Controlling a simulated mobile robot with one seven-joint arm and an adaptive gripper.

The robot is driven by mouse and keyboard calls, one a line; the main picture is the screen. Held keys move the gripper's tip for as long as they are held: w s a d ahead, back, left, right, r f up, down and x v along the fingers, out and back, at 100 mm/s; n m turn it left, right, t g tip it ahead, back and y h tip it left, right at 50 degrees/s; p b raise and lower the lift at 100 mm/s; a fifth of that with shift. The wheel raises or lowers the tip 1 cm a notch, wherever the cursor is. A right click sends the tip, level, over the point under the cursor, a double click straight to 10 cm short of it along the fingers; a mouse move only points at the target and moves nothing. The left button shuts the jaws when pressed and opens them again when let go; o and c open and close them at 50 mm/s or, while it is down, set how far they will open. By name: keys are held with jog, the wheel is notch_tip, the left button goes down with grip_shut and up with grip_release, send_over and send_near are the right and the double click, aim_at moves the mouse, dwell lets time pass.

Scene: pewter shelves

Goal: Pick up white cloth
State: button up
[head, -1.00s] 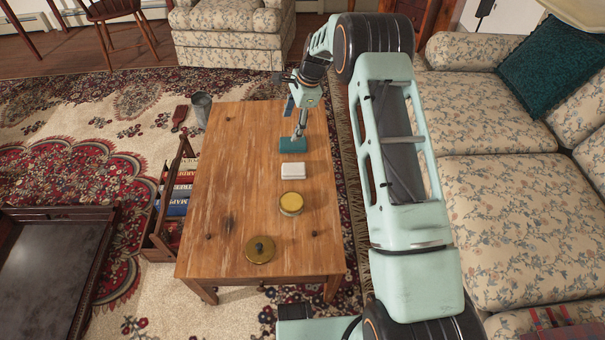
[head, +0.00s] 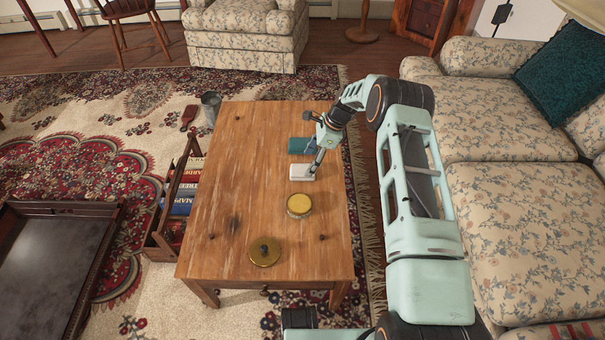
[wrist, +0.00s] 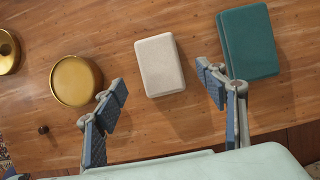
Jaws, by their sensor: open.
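The white cloth (head: 301,173) looks like a small folded block lying flat on the wooden table (head: 225,180). It also shows in the wrist view (wrist: 160,66), in the gap between my fingers and a little beyond their tips. My gripper (wrist: 160,93) is open and empty, with one finger on each side of the cloth's line. In the head view my gripper (head: 315,172) is at the cloth's right edge; I cannot tell whether it touches.
A teal folded block (wrist: 248,42) lies close to the right finger. A round yellow-topped tin (wrist: 76,81) stands near the left finger. A brass lid with a knob (head: 264,252) lies nearer the table's front. The table's left half is clear.

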aim_at(303, 169)
jog(key=b+x, duration=0.1)
jog(key=x, duration=0.3)
jog(key=shift+a+f, duration=0.25)
jog(key=shift+r, duration=0.1)
jog(key=c, duration=1.2)
